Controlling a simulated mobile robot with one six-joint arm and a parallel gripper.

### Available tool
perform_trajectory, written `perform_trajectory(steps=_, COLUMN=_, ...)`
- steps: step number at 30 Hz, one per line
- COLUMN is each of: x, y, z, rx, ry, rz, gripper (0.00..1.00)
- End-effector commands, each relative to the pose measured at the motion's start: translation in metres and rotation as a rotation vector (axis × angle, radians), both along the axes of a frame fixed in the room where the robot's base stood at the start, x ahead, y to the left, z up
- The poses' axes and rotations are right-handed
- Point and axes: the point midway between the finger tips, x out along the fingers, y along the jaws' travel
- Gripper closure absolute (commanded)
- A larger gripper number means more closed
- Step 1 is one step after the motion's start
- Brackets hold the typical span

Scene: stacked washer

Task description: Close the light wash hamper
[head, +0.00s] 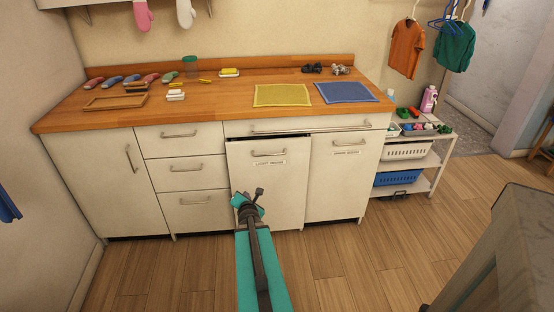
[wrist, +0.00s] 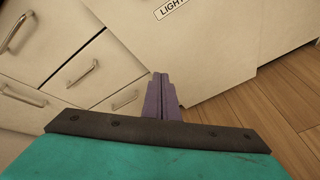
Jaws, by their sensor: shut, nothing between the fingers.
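The light wash hamper (head: 275,190) is a white front panel under the counter with a printed label near its top. A dark gap shows along its top edge, and its front stands slightly proud of the dark wash panel (head: 345,180) to its right. In the wrist view the light wash hamper front (wrist: 215,70) fills the upper middle, with part of its label at the top edge. My gripper (head: 240,197) is in front of the hamper's lower left side. Its purple fingers (wrist: 160,82) are together and empty, close to the panel; I cannot tell whether they touch it.
White drawers (head: 185,172) with metal handles are left of the hamper. The wooden counter (head: 215,105) above holds brushes, soap, and yellow and blue cloths. A shelf cart (head: 437,160) with baskets stands right. A dark grey block (head: 510,250) is at the lower right. Wooden floor is clear in front.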

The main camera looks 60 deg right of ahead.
Motion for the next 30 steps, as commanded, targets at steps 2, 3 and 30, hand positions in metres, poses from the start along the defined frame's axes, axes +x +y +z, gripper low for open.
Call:
perform_trajectory(steps=2, x=-0.015, y=-0.029, z=0.009, rx=-0.119, ry=0.027, rz=0.011, gripper=1.0)
perform_trajectory(steps=3, x=-0.02, y=-0.039, z=0.016, rx=-0.175, ry=0.046, rz=0.042, gripper=1.0)
perform_trajectory(steps=30, x=-0.102, y=-0.125, z=0.098, rx=-0.774, ry=0.32, rz=0.108, gripper=1.0)
